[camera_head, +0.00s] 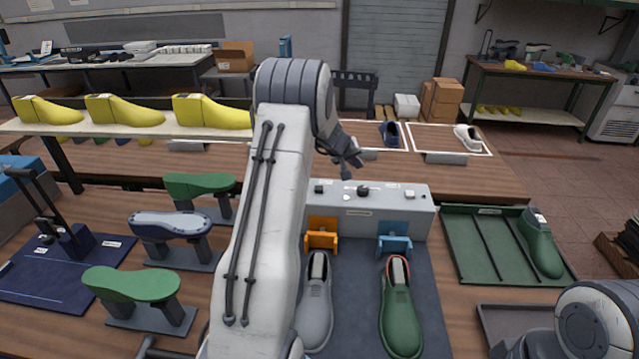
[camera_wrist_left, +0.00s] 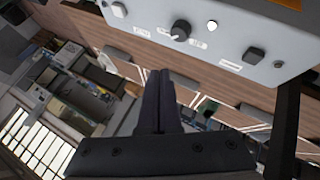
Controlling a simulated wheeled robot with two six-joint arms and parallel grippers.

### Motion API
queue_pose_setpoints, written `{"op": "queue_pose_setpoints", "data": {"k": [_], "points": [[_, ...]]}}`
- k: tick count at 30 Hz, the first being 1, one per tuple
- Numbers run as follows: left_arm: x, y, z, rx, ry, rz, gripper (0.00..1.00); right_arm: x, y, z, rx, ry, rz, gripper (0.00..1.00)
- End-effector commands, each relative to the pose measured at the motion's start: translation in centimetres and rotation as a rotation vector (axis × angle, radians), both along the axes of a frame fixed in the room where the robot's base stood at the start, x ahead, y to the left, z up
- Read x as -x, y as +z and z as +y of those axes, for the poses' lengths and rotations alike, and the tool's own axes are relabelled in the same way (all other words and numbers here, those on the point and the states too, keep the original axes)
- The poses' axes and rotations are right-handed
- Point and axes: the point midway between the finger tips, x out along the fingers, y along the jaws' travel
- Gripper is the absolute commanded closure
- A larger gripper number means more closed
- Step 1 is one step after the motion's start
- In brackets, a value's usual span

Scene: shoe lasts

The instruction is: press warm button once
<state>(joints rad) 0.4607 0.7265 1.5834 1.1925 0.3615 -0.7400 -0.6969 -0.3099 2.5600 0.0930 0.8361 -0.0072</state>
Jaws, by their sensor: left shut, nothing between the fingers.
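A grey control box (camera_head: 385,212) stands on the mat behind two shoes. Its top has a black button (camera_head: 319,188), a dark knob (camera_head: 363,190) and a white button (camera_head: 409,194). In the left wrist view the box (camera_wrist_left: 220,40) shows the white button (camera_wrist_left: 119,9), the knob (camera_wrist_left: 181,30), a bright round lamp (camera_wrist_left: 212,25) and the black button (camera_wrist_left: 256,55). The labels are too small to read, so I cannot tell which button is warm. My left gripper (camera_head: 347,172) is shut and empty above the box's left half; its fingers (camera_wrist_left: 158,100) touch no button.
A grey shoe (camera_head: 315,305) and a green shoe (camera_head: 402,310) lie before the box, near orange (camera_head: 321,238) and blue (camera_head: 394,243) holders. A green tray (camera_head: 480,245) is at the right. My right arm is at bottom right.

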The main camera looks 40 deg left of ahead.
Motion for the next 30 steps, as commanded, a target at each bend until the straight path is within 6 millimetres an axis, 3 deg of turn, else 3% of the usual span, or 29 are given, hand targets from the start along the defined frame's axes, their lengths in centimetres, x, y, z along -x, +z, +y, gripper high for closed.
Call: {"op": "queue_pose_setpoints", "data": {"k": [1,3,6,9,13,23,30], "points": [[0.2,-0.3,3.3,-0.001,0.063,-0.008,1.0,0.0,0.7,0.0,0.0,0.0,0.0,0.2],[0.5,-0.9,6.7,-0.006,0.128,-0.02,1.0,0.0,1.0,0.0,0.0,0.001,0.0,0.2],[1.0,-1.5,10.2,-0.013,0.197,-0.032,1.0,0.0,1.2,0.0,0.0,0.001,0.0,0.2],[1.4,-1.9,12.2,-0.016,0.237,-0.039,1.0,0.0,1.4,0.0,0.0,0.001,0.0,0.2],[1.7,-2.2,13.2,-0.019,0.255,-0.041,1.0,0.0,1.4,0.0,0.0,0.001,0.0,0.2],[1.6,-2.3,13.0,-0.018,0.253,-0.041,1.0,0.0,1.2,0.0,0.0,0.001,0.0,0.2],[1.6,-4.7,13.0,-0.017,0.253,-0.04,1.0,0.0,-0.3,0.0,0.0,-0.001,0.0,0.2]]}}
